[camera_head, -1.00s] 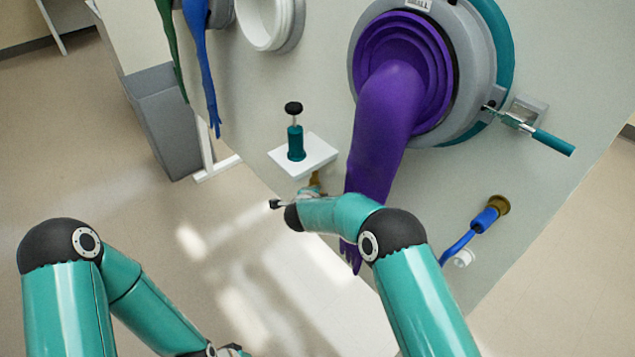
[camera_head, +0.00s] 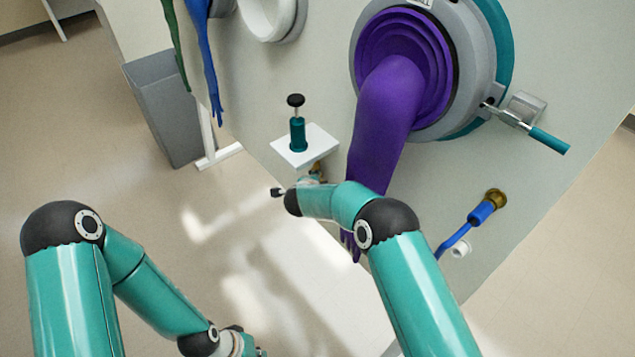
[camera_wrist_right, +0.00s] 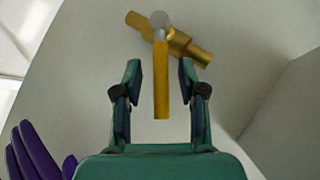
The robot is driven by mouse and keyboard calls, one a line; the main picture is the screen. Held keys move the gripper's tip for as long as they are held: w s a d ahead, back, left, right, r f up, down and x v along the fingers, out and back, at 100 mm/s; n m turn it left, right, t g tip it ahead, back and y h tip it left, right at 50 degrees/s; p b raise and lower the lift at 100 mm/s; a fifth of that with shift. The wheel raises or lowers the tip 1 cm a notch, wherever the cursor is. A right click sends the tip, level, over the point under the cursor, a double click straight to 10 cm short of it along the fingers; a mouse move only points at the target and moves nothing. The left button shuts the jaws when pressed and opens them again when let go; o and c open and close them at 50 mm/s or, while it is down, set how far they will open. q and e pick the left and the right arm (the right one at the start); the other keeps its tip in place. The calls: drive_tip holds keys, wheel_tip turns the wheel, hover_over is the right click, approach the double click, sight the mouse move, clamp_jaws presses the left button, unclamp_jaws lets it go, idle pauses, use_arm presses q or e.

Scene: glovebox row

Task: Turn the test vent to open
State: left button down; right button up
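The test vent appears to be the brass valve (camera_wrist_right: 190,47) on the pale panel in the right wrist view. Its yellow lever (camera_wrist_right: 161,88) points down from a grey pivot knob. My right gripper (camera_wrist_right: 159,68) is open, with one finger on each side of the lever and a visible gap on both sides. In the head view, a small brass bit of the vent (camera_head: 318,167) shows under the white shelf; my right wrist hides most of it. My left gripper (camera_head: 250,345) is low at the bottom edge, partly cut off, its fingers unclear.
A purple glove (camera_head: 385,115) hangs from the port just behind my right forearm; its fingers also show in the wrist view (camera_wrist_right: 35,152). A white shelf (camera_head: 290,155) with a teal plunger is above my right wrist. A blue-handled brass valve (camera_head: 482,212) is to the right.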

drive_tip(key=shift+s+r, duration=0.1)
drive_tip(key=shift+r, duration=0.05)
drive_tip(key=v, duration=1.1)
drive_tip(key=shift+s+r, duration=0.15)
drive_tip(key=shift+s, duration=0.1)
